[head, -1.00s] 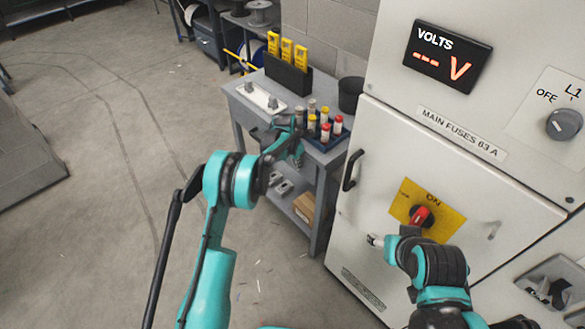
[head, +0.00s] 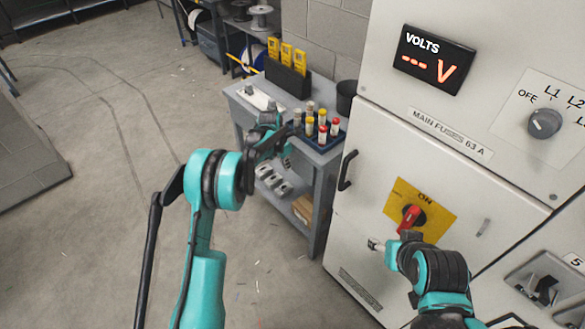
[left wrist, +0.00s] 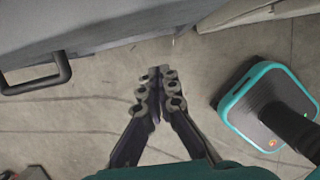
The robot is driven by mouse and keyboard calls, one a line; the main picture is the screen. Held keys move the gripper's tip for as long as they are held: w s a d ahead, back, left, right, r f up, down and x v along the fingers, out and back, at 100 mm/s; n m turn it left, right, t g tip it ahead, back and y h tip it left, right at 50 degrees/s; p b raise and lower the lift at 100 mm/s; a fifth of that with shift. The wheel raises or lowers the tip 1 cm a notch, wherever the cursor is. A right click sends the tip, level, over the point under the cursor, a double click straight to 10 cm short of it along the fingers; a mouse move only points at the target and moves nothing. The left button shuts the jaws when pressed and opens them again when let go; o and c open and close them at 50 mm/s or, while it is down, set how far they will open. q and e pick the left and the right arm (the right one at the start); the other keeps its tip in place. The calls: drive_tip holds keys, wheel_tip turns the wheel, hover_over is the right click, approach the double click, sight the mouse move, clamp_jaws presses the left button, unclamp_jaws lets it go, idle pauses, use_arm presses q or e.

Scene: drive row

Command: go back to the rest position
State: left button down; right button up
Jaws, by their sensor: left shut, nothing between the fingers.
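My left gripper (left wrist: 159,88) points down at the concrete floor in the left wrist view. Its fingers are together with nothing between them. In the head view my left gripper (head: 284,150) hangs in front of the grey bench and is partly hidden by its own wrist. My right arm is in front of the cabinet at the lower right of the head view. Its wrist is near the red rotary switch (head: 410,218), and its fingers cannot be made out.
A grey bench (head: 240,112) holds a tray of fuses (head: 318,143) and a black holder with yellow testers (head: 286,78). The cabinet door (head: 358,245) with a black handle (head: 347,170) is shut. A voltmeter (head: 432,60) is above.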

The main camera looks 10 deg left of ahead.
use_arm(q)
drive_tip(key=v, duration=0.2)
drive_tip(key=p+v, duration=0.1)
drive_tip(key=v, duration=0.2)
drive_tip(key=shift+a+r, duration=0.25)
drive_tip(key=shift+r, duration=0.05)
drive_tip(key=shift+r, duration=0.1)
drive_tip(key=s+a+r+m+t+y, duration=0.1)
drive_tip(key=s+a+r+m+t, duration=0.1)
drive_tip(key=s+r+m, duration=1.4)
drive_tip(key=s+a+m+t, duration=0.2)
drive_tip(key=s+m, duration=0.9)
drive_tip(key=s, duration=1.1)
drive_tip(key=shift+a+m+t+y, duration=0.15)
drive_tip(key=shift+m+t+y, duration=0.25)
drive_tip(key=shift+t, duration=0.1)
